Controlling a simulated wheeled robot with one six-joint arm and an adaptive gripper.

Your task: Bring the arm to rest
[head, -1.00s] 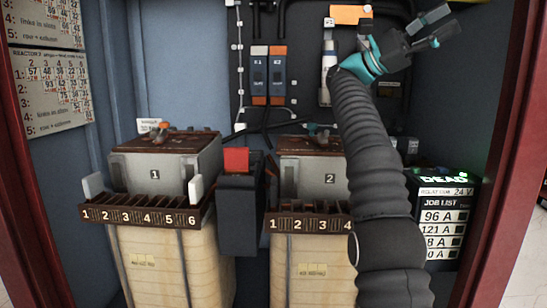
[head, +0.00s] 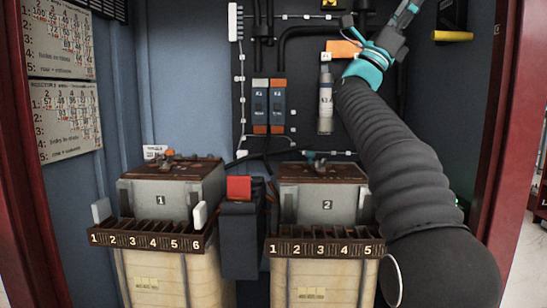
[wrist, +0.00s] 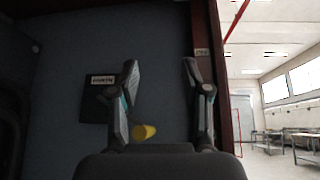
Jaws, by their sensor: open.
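My gripper (wrist: 160,85) shows in the wrist view with its two fingers spread wide apart and nothing between them. It faces the cabinet's dark side wall (wrist: 75,60) and the red door frame. In the head view my arm rises along the right side, in a grey ribbed sleeve with a teal wrist joint near the top. The gripper's fingers are cut off or too unclear at the top edge there. The arm hides part of the back panel and the area right of transformer 2 (head: 327,205).
Transformer 1 (head: 160,200) stands at the left, with a dark box with a red top (head: 239,188) between the two. Fuse-like blocks (head: 268,105) and a grey cylinder (head: 326,104) are on the back panel. A yellow cylinder (wrist: 144,131) juts from the side wall near my gripper.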

